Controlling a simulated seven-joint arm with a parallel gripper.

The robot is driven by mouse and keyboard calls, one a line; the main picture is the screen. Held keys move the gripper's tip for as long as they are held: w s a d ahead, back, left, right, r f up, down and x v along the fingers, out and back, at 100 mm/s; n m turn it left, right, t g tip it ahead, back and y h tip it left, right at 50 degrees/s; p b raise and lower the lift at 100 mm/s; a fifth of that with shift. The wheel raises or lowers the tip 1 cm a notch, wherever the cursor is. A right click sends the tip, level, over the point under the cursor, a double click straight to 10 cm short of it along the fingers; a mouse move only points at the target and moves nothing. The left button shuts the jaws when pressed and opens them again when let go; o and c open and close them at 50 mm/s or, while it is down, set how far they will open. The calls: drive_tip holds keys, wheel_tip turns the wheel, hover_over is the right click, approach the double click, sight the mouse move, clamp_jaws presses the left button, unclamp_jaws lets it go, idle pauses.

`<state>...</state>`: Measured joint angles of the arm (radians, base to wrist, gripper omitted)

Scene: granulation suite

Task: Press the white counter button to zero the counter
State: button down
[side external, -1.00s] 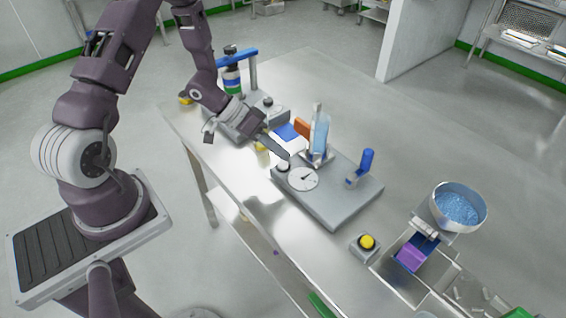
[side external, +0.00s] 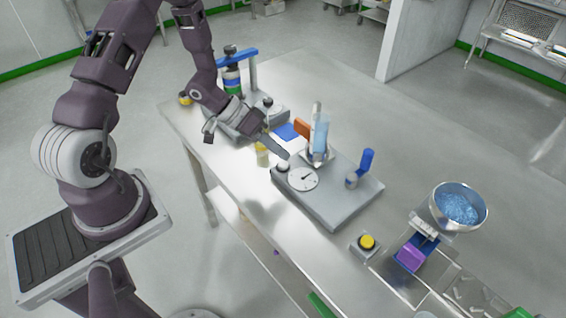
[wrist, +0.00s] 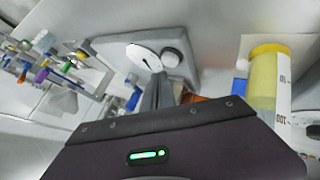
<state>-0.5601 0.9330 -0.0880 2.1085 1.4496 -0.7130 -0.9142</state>
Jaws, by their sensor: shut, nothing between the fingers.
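The fingers also show in the wrist view (wrist: 158,92), pointing at the dial and button area.
A clear blue bottle (side external: 320,132) stands behind the dial, and a blue lever (side external: 365,161) to its right. A yellow button box (side external: 367,242) and a bowl of blue granules (side external: 458,205) are farther right.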

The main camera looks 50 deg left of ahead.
sight(279, 163)
drive_tip(key=shift+f, duration=0.15)
drive_tip(key=shift+f, duration=0.25)
drive_tip(key=shift+f, duration=0.5)
idle(0.8)
drive_tip(key=shift+r, duration=0.95)
drive_tip(key=shift+r, duration=2.5)
